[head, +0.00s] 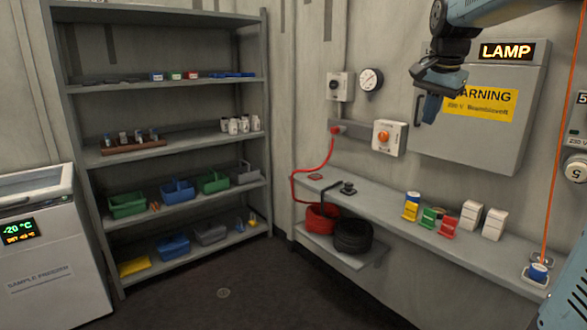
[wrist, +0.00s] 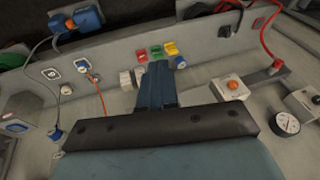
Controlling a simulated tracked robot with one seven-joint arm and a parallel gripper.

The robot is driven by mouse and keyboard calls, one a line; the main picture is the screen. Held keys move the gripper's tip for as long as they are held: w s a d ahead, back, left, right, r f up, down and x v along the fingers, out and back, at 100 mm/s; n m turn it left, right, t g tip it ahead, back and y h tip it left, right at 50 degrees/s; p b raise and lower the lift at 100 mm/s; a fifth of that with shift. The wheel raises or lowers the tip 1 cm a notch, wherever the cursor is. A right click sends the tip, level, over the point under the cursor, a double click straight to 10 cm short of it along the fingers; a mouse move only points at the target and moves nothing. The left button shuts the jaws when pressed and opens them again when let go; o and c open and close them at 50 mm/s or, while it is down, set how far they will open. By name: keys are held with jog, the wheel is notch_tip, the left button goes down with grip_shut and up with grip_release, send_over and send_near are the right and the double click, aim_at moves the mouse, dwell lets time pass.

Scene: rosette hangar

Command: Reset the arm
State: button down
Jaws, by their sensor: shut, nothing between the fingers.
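My gripper (head: 432,108) hangs at the upper right in the head view, in front of the left part of the grey wall cabinet. Its blue fingers point down and are shut with nothing between them. In the wrist view the shut fingers (wrist: 156,84) show at the middle, with the workbench beyond them. The gripper is above the bench and apart from everything on it. My arm comes in from the top right of the head view.
The grey cabinet (head: 527,125) has a lit LAMP sign (head: 506,51). An orange cord (head: 561,130) hangs at right. A shelf rack (head: 87,185) and freezer (head: 50,270) stand left. The floor between is clear.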

jog(key=s+a+f+n, duration=0.2)
jog(key=s+f, duration=0.3)
jog(key=s, duration=0.3)
jog(key=s+a+f+n+t, duration=0.1)
jog(key=s+a+f+n, duration=0.2)
jog(key=s, duration=0.5)
jog(key=s+a+f+n, duration=0.3)
jog(key=s+f, duration=0.3)
jog(key=s, duration=0.2)
jog(key=shift+s+f+n+t+y, duration=0.3)
jog(key=shift+s+n, duration=0.05)
jog(key=shift+n, duration=0.55)
